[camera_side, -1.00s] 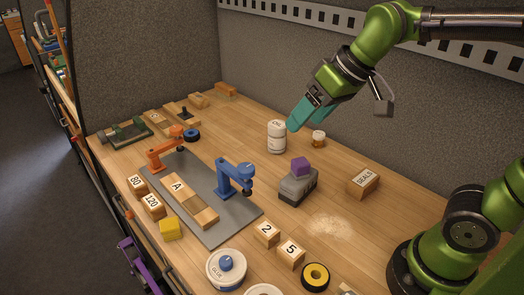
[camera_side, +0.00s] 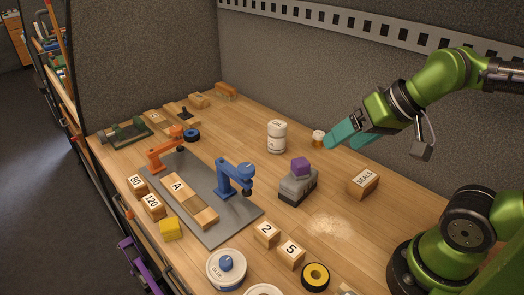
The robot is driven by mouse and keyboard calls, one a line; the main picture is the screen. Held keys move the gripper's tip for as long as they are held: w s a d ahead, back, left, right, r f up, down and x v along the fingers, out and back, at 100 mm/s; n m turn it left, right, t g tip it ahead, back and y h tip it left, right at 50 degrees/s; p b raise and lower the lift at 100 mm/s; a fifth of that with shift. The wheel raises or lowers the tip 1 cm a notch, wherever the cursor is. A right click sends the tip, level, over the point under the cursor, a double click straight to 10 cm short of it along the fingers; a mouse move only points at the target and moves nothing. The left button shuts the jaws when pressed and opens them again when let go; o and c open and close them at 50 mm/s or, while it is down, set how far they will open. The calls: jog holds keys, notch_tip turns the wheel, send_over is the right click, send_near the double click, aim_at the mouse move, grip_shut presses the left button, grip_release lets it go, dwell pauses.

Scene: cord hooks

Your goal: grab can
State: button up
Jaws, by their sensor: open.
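A white can labelled OIL (camera_side: 277,137) stands upright on the wooden bench, toward the back wall. My gripper (camera_side: 335,143) has teal fingers and is open. It is to the right of the can, apart from it, with its fingers pointing left and down. A small orange jar with a white lid (camera_side: 318,137) stands right of the can, close to the tip of my gripper in the picture. I cannot tell whether the fingers touch the jar.
A grey block with a purple cube (camera_side: 300,167) sits in front of the can. A wooden DEALS block (camera_side: 363,182) lies to the right. Orange (camera_side: 165,150) and blue (camera_side: 234,178) clamps stand at a grey mat (camera_side: 225,231). The bench left of the can is fairly clear.

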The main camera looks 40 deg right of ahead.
jog(key=o, duration=0.4)
